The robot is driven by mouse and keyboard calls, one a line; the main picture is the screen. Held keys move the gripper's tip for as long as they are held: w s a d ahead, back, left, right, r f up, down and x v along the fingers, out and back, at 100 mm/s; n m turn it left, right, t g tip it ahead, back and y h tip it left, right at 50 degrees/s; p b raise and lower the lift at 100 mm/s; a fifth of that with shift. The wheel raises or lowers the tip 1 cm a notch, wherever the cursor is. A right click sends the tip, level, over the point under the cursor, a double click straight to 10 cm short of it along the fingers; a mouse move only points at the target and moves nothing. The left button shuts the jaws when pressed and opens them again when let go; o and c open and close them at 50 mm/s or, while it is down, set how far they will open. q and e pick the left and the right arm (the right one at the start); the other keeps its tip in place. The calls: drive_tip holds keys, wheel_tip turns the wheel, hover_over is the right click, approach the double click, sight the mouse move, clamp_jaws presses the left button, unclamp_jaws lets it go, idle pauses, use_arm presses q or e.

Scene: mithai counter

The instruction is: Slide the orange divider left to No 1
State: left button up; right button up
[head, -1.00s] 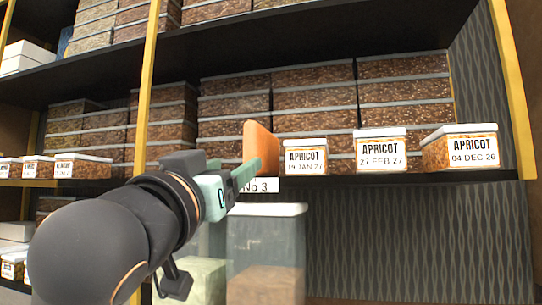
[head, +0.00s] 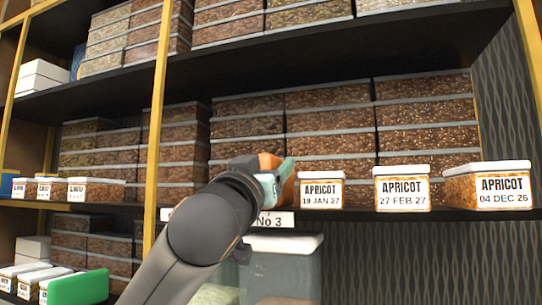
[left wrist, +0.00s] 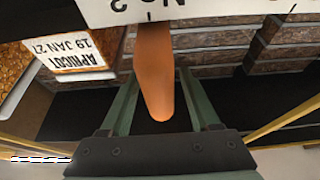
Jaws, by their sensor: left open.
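The orange divider (head: 266,160) stands upright on the middle shelf, left of the box labelled APRICOT 19 JAN 27 (head: 320,190). A white No 3 label (head: 274,219) is on the shelf edge below it. My left gripper (head: 279,182) is at the divider and hides much of it in the head view. In the left wrist view the open left gripper (left wrist: 156,75) has a green finger on each side of the divider (left wrist: 155,85), with gaps showing. A No 1 label cannot be read; my arm covers the shelf edge to the left. My right gripper is not in view.
More apricot boxes (head: 402,188) stand to the right on the shelf, and stacked brown boxes (head: 330,130) fill the space behind. A yellow upright (head: 156,130) crosses the shelf front on the left. A green panel (head: 78,288) is at lower left.

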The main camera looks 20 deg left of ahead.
use_arm(q)
drive_tip(key=shift+w+r, duration=0.1)
drive_tip(key=shift+w, duration=0.2)
clamp_jaws()
idle(0.4)
idle(0.9)
